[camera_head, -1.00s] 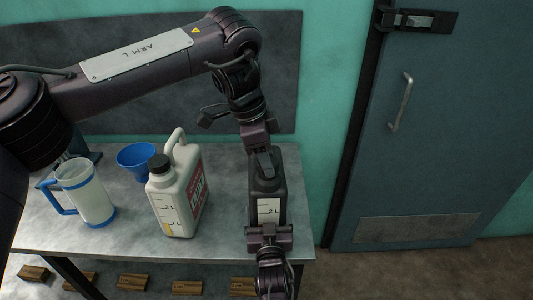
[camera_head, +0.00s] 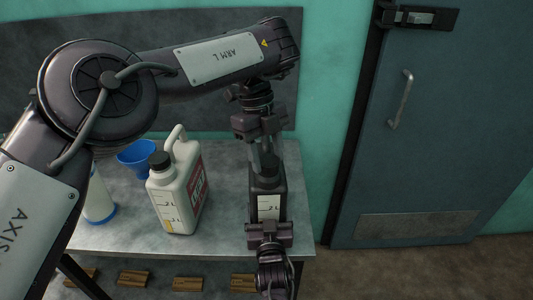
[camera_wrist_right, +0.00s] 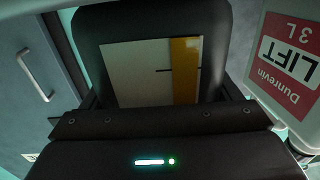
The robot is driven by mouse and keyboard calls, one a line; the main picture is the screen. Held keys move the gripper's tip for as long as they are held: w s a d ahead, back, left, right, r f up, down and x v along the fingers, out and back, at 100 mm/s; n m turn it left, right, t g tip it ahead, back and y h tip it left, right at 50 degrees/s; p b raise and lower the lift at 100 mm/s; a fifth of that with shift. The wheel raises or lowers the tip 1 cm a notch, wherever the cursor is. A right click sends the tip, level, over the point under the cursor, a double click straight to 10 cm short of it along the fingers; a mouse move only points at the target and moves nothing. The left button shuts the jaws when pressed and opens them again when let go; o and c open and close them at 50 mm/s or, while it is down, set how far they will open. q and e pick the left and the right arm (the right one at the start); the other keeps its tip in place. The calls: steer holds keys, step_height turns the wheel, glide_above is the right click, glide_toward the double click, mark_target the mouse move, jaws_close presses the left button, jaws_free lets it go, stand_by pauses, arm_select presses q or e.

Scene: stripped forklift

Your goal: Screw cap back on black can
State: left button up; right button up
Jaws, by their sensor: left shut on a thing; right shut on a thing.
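The black can (camera_head: 282,188) stands upright at the right end of the metal bench, with a pale label on its front. My left gripper (camera_head: 264,164) points down onto the can's top and is shut there on the cap. The cap is small, dark and mostly hidden by the fingers, so I cannot tell how it sits on the neck. My right gripper (camera_head: 269,226) is shut on the can's body from the front. In the right wrist view, the can (camera_wrist_right: 215,40) fills the space between the jaws, its label and yellow strip facing the camera.
A white jug (camera_head: 172,203) with a black cap stands left of the can. Behind it is a blue funnel (camera_head: 133,158). A clear measuring jug (camera_head: 98,205) is mostly hidden by my left arm. The bench (camera_head: 135,236) is clear between jug and can. A door (camera_head: 440,130) is at right.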

arm_select(q)
steer(key=m, duration=0.2)
steer(key=shift+d+m+y, duration=0.1)
steer(key=shift+m+y, duration=0.3)
steer(key=o, duration=0.9)
steer(key=shift+r, duration=0.1)
steer(key=n, duration=0.2)
steer(key=r+n, duration=0.1)
steer(key=n, duration=0.1)
steer(key=r+n, duration=0.1)
steer(key=n, duration=0.1)
steer(key=shift+w+t, duration=0.1)
steer(key=shift+t, duration=0.2)
steer(key=n, duration=0.2)
steer(key=r+n, duration=0.1)
steer(key=n, duration=0.2)
steer(key=shift+r+t, duration=0.15)
steer(key=shift+t, duration=0.15)
step_height(320, 180, up, 2)
steer(key=n, duration=0.6)
steer(key=shift+d+r+t+y, duration=0.1)
steer(key=shift+t+y, duration=0.3)
steer(key=n, duration=0.1)
steer(key=r+n, duration=0.1)
steer(key=n, duration=0.3)
steer(key=shift+s+r+t, duration=0.2)
steer(key=shift+r+t, duration=0.1)
steer(key=shift+r, duration=0.1)
